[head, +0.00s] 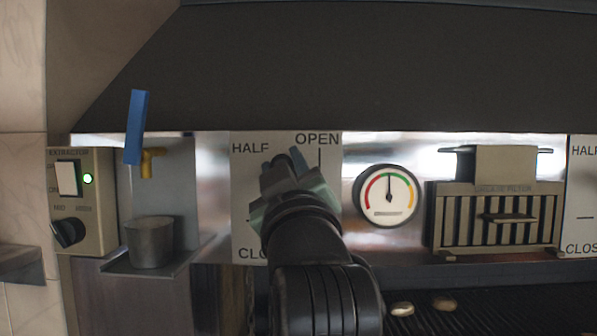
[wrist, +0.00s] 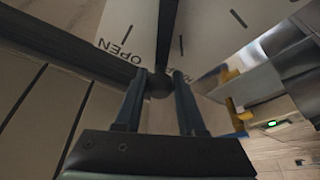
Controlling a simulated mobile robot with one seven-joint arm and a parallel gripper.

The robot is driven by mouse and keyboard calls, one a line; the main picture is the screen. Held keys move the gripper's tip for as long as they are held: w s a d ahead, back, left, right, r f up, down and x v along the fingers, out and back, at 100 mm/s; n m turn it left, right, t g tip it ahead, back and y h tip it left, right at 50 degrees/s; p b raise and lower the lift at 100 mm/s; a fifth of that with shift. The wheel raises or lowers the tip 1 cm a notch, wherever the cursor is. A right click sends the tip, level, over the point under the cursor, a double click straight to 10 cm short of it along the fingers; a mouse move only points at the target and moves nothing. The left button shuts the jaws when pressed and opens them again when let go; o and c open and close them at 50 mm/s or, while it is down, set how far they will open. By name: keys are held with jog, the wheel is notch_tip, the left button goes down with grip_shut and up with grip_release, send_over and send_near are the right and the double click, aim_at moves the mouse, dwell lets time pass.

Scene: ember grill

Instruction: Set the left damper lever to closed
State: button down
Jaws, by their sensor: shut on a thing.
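The left damper plate (head: 245,190) is a pale panel lettered HALF at upper left, OPEN at upper right and a partly hidden CLO... at lower left. My gripper (head: 285,163) is in front of it and hides the lever in the head view. In the wrist view my gripper (wrist: 160,82) is shut on the lever's dark round knob (wrist: 159,86). A dark bar (wrist: 168,35) runs up from the knob across the plate. The knob shows close to the OPEN and HALF lettering; the lever's exact setting cannot be told.
A gauge (head: 387,196) and a slatted grease filter (head: 496,218) are to the right. To the left are a blue-handled tap (head: 137,128), a metal cup (head: 150,242) and an extractor switch box (head: 82,200). Another damper plate (head: 583,195) is at the far right edge.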

jog(key=shift+a+f+n+g+y+b, duration=0.45)
jog(key=shift+a+f+n+g+b, duration=0.4)
jog(key=shift+f+n, duration=1.1)
jog(key=shift+a+f+n+g+y+b, duration=0.5)
jog(key=shift+a+f+n+g+b, duration=0.4)
jog(key=shift+n, duration=1.8)
jog(key=shift+a+f+n+g+y+b, duration=0.55)
jog(key=shift+a+f+n+b, duration=0.4)
jog(key=shift+f+n, duration=1.1)
jog(key=shift+d+r+n, duration=0.1)
jog(key=shift+r+n, duration=0.15)
jog(key=shift+n, duration=0.05)
jog(key=c, duration=0.5)
grip_release()
jog(key=shift+r, duration=0.1)
jog(key=shift+s, duration=0.1)
jog(key=b+v, duration=0.5)
jog(key=v, duration=0.7)
jog(key=shift+s+d+r, duration=0.15)
jog(key=shift+s+r, duration=0.05)
jog(key=shift+s, duration=0.2)
